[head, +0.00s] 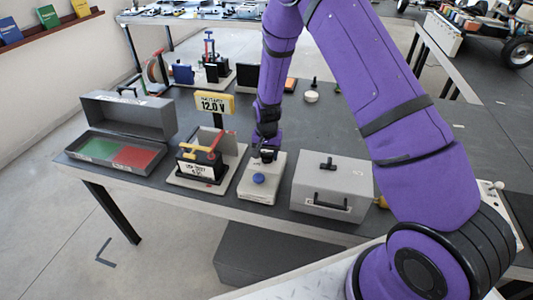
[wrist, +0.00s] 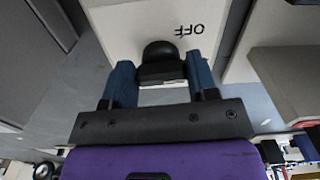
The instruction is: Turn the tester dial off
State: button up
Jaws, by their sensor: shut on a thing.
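The tester is a pale box (head: 259,190) on the table in the head view, with a round blue knob (head: 259,178) on its front part. My gripper (head: 267,154) is down at the back part of its top. In the wrist view the black tester dial (wrist: 160,56) is between the two blue fingers of my gripper (wrist: 160,82), which is shut on it. The letters OFF (wrist: 188,30) show upside down on the pale top, to the upper right of the dial. The dial itself is mostly hidden by my gripper in the head view.
A grey box with a handle (head: 332,187) stands close to the right of the tester. A battery stand with a yellow 12.0 V sign (head: 214,104) is at the left. An open grey case (head: 92,151) with green and red compartments lies farther left.

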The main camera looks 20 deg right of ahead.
aim_at(268, 153)
jog(key=n, duration=0.4)
jog(key=shift+d, duration=0.15)
jog(key=shift+d+n, duration=0.1)
jog(key=shift+n, duration=1.7)
jog(key=o, duration=0.9)
notch_tip(268, 153, up, 11)
jog(key=shift+f, duration=0.1)
